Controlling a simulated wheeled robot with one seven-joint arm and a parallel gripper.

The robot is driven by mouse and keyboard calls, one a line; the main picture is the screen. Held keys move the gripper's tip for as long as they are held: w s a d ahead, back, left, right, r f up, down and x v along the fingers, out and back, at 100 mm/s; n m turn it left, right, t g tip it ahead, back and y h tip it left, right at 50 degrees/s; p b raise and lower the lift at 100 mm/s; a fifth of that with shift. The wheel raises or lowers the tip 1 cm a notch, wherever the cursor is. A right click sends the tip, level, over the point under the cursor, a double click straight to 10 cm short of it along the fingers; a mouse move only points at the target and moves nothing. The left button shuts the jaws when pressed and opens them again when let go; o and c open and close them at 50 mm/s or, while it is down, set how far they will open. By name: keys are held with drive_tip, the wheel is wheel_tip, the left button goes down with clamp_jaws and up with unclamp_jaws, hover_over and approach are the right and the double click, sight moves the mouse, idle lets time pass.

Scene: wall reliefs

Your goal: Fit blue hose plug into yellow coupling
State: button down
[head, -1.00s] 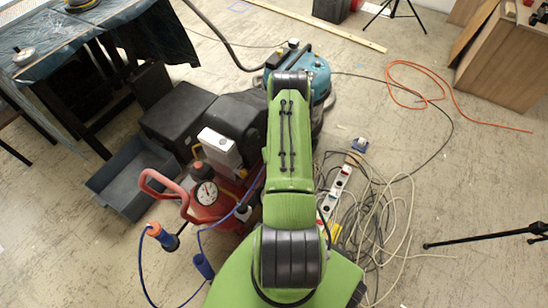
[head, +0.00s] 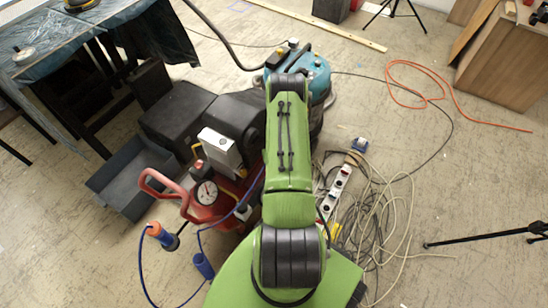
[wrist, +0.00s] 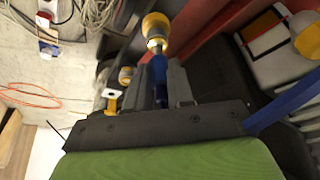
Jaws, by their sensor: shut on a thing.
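In the wrist view my gripper (wrist: 162,88) is shut on the blue hose plug (wrist: 159,70), with one dark finger on each side of it. The plug points up the picture toward the yellow coupling (wrist: 156,25), a rounded yellow body with a metal collar. The plug's tip is lined up with the collar and looks close to it or touching. I cannot tell whether any of it is inside. In the head view my green arm hides the gripper, the plug and the coupling.
A red unit with a gauge (head: 206,192) stands left of my arm, with a blue hose (head: 141,262) looping beside it. Another yellow fitting (wrist: 126,75) is left of the plug. A grey tray (head: 125,180) lies further left. Loose cables (head: 385,225) cover the floor at right.

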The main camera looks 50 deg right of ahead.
drive_tip(key=shift+f, duration=0.85)
drive_tip(key=shift+f, duration=0.25)
drive_tip(key=c, duration=0.9)
unclamp_jaws()
drive_tip(key=p+v, duration=0.5)
drive_tip(key=v, duration=1)
drive_tip(key=shift+a+r+p, duration=0.15)
drive_tip(key=shift+r+p, duration=0.2)
drive_tip(key=shift+p, duration=0.05)
drive_tip(key=shift+s, duration=0.1)
